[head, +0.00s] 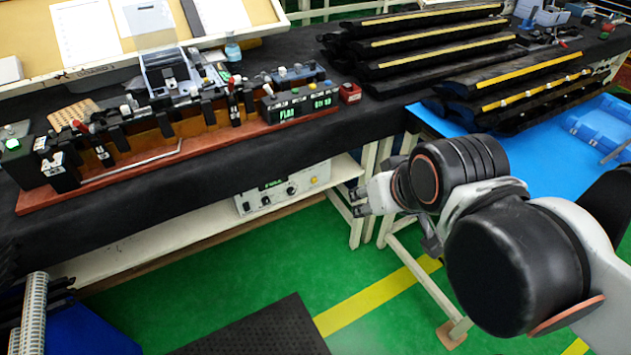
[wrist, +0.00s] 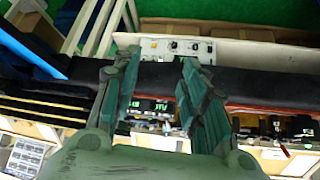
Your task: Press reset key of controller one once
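A black counter box with green lit digits (head: 300,104) sits at the right end of the long clip fixture on the bench. It also shows between my fingers in the wrist view (wrist: 151,105). A pale control box (head: 285,188) with a small display and dark knobs stands on the shelf below; it appears near the top of the wrist view (wrist: 176,47). I cannot tell which is controller one, and no reset key is readable. My gripper (head: 359,200) is open and empty in front of the bench, right of the pale box and apart from it. Its fingers (wrist: 153,82) are spread.
A small red box (head: 350,92) sits on the bench right of the counter. Black trim strips (head: 430,45) are stacked at the back right. A blue table surface (head: 540,160) lies behind my arm. A white frame leg (head: 357,222) stands close to my gripper.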

